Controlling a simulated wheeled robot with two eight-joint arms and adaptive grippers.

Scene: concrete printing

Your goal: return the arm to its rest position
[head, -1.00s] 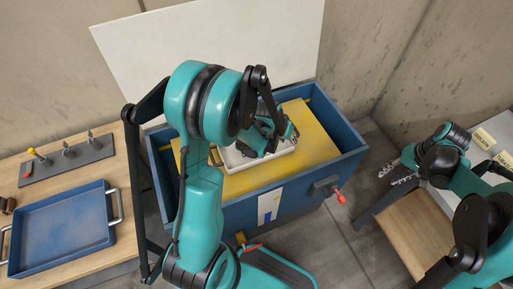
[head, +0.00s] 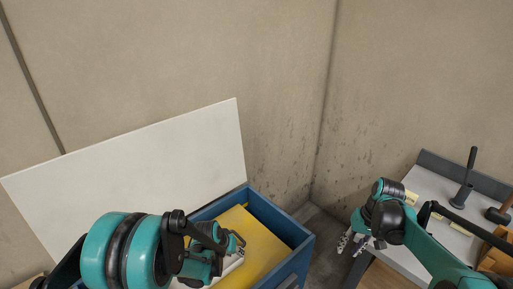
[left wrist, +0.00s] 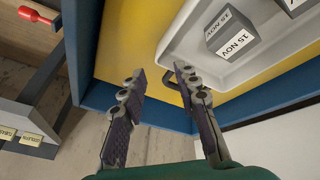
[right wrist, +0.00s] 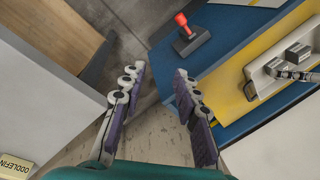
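My left gripper (head: 236,240) is over the blue box (head: 303,252) with the yellow inside panel (head: 262,240). In the left wrist view its fingers (left wrist: 160,76) are apart with nothing between them. A white tray (left wrist: 173,48) with grey blocks marked "15 NOV" (left wrist: 229,33) lies just beyond the fingertips. My right gripper (head: 351,243) hangs in the air right of the box, beside the right-hand table. In the right wrist view its fingers (right wrist: 160,76) are apart and empty, above the floor.
A white board (head: 140,165) stands behind the box against the concrete wall. A right-hand table (head: 425,188) carries a dark-handled tool (head: 464,185) and yellow labels. Floor shows between box and table.

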